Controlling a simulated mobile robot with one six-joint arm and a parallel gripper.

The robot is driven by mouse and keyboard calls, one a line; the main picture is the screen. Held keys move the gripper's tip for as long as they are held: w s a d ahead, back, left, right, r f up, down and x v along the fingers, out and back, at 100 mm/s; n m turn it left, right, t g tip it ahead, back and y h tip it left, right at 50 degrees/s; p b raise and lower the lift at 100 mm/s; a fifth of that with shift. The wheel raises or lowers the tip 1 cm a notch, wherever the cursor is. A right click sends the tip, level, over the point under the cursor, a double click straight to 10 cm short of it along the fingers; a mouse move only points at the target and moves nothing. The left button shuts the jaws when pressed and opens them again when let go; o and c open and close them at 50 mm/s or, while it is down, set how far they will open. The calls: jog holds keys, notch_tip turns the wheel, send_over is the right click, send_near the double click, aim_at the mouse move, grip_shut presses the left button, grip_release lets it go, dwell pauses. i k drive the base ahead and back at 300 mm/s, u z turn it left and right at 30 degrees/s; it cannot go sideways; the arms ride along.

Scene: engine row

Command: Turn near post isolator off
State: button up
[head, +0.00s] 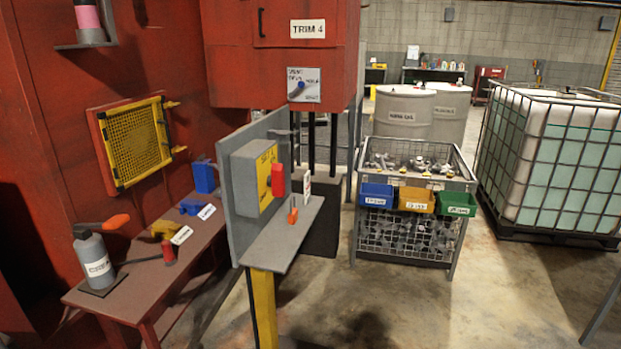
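A grey isolator box (245,178) is fixed to an upright grey panel (229,185) in the middle of the head view. It has a yellow label (266,171) with small dark print and a red handle (278,180) on its right side. I cannot tell the handle's on or off position from here. The panel and a grey shelf (275,240) are carried by a yellow post (263,305). An orange item (292,215) and a white tag (306,187) stand at the shelf. My gripper is not in view.
A table (150,280) with a labelled grey bottle (92,258) and coloured tools stands left of the post. A red TRIM 4 cabinet (285,60) rises behind. A wire parts cage (410,240) and a caged tank (560,165) stand right. The floor (450,310) at front right is clear.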

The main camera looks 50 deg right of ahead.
aim_at(277, 180)
jog(key=u, duration=0.7)
jog(key=k, duration=0.1)
jog(key=z, duration=1.9)
jog(key=k, duration=0.95)
jog(key=u, duration=0.15)
jog(key=i, duration=0.85)
jog(key=z, duration=0.05)
